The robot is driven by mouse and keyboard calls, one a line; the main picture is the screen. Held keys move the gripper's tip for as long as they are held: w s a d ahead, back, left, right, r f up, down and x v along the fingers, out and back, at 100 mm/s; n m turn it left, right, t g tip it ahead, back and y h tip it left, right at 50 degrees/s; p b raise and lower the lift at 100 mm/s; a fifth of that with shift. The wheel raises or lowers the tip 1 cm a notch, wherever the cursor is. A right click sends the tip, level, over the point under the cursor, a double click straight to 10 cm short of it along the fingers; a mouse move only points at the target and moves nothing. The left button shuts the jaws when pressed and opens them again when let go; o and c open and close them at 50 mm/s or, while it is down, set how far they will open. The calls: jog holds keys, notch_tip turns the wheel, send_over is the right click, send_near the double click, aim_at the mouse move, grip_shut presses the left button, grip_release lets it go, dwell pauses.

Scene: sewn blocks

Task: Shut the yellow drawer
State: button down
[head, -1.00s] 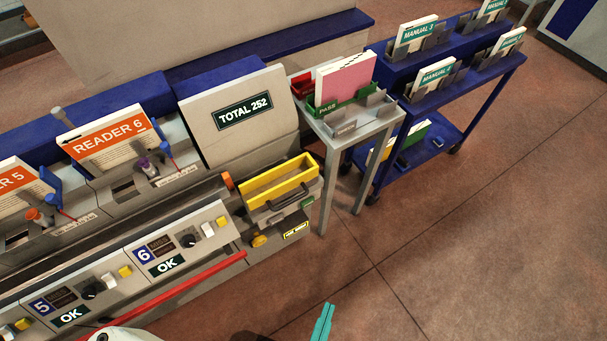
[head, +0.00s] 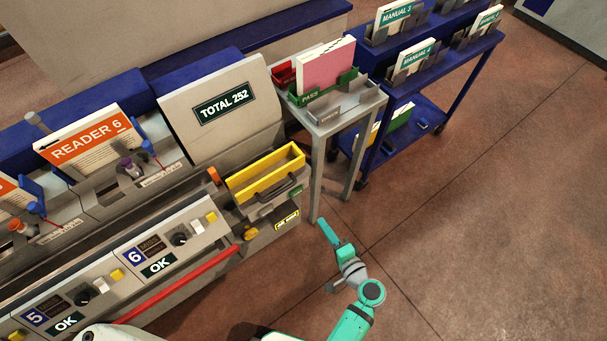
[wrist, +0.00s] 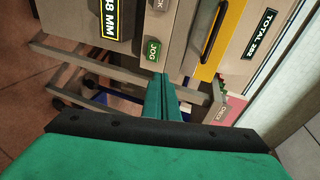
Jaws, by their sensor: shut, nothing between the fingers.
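The yellow drawer (head: 266,173) stands out from the front of the grey machine, at the machine's right end, under the panel marked TOTAL 252. It looks empty, and a dark handle (head: 281,189) runs along its front. In the wrist view the yellow drawer edge (wrist: 222,42) and the dark handle (wrist: 203,38) show at the upper right. My gripper (head: 323,224) is shut and empty. It is in front of and to the right of the drawer, apart from it in the head view. In the wrist view my shut fingertips (wrist: 161,78) are near the green JOG label.
A grey stand (head: 350,114) with a green PASS tray and a pink-fronted book is right of the drawer. A blue cart (head: 465,60) with manuals stands behind it. A red bar (head: 180,290) runs along the machine's front. The floor at right is clear.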

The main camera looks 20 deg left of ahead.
jog(key=w+r+y, duration=0.4)
jog(key=r, duration=0.3)
send_near(297, 167)
jog(key=shift+n, duration=0.4)
jog(key=x, duration=0.6)
jog(key=shift+w+a+f, duration=0.1)
jog(key=shift+a+f, duration=0.05)
jog(key=shift+f, duration=0.05)
